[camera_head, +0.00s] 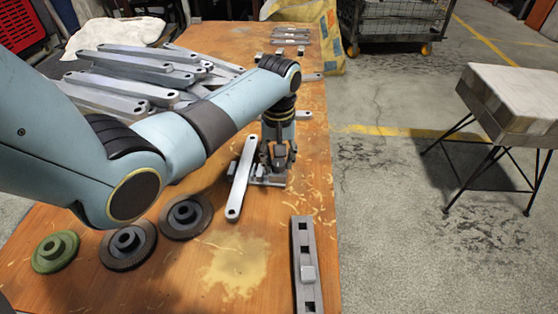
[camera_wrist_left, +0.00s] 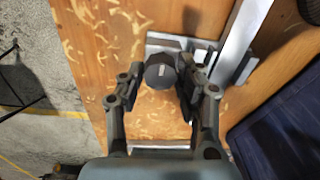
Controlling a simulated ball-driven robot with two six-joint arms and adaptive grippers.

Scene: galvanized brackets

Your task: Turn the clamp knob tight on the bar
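A light grey metal bar (camera_head: 242,178) with a hole at each end lies on the wooden table, beside a small metal clamp (camera_head: 268,181). In the left wrist view, the dark round clamp knob (camera_wrist_left: 160,72) has a short white mark on its top. My left gripper (camera_head: 278,158) points down over the clamp. In the left wrist view its two fingers (camera_wrist_left: 161,88) stand on either side of the knob; whether they press on it I cannot tell. The bar also shows in that view (camera_wrist_left: 240,42), close beside the clamp. In the head view the gripper mostly hides the knob. My right gripper is out of view.
Several metal bars (camera_head: 125,88) are piled at the back left, partly behind my left arm. A green disc (camera_head: 55,252) and two dark discs (camera_head: 128,246) lie at the front left. A slotted grey rail (camera_head: 305,265) lies at the front right. The table's right edge is near the clamp.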

